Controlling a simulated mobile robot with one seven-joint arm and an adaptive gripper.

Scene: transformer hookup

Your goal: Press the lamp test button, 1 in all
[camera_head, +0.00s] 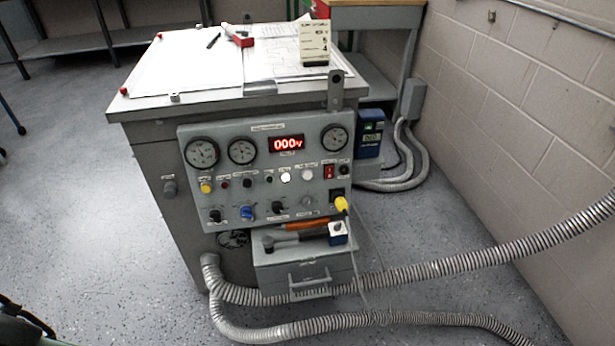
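A grey control panel (262,198) is on the front of a metal cabinet. Its middle row holds a yellow button or knob (206,188), a small red piece (225,184), a dark piece (247,183), a bright white round piece (285,177), a duller white round piece (307,175) and a red rocker switch (329,171). The labels are too small to read, so I cannot tell which is the lamp test button. A red display (287,143) reads 000v. My gripper is not in view.
Dials, a blue knob (246,213) and a yellow plug (341,204) share the panel. A drawer box (305,275) bearing tools juts out below. Ribbed hoses (440,265) cross the floor in front and right.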

